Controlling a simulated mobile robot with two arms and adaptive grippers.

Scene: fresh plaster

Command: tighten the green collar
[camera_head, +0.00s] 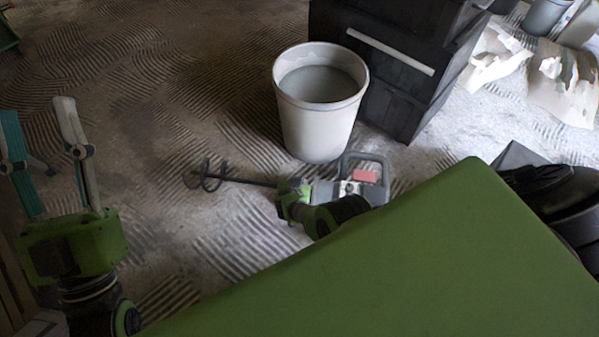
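A mixer with a dark rod and a spiral paddle (207,178) lies on the ridged floor. Its grey handle frame (372,158) has a red part (366,176). Green parts (296,190) show where the rod meets the body; I cannot clearly separate a collar from my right arm there. A black and green link, apparently my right arm, covers part of the mixer. The fingers of my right gripper cannot be made out. My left gripper (40,137) is at the far left, pointing up in the picture, fingers wide apart and empty, well away from the mixer.
A pale bucket (318,130) with grey contents stands behind the mixer. A black case (385,65) with a white bar stands behind it. Torn pale sacks (565,85) lie at the upper right. My green body fills the lower right. Floor left of the paddle is clear.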

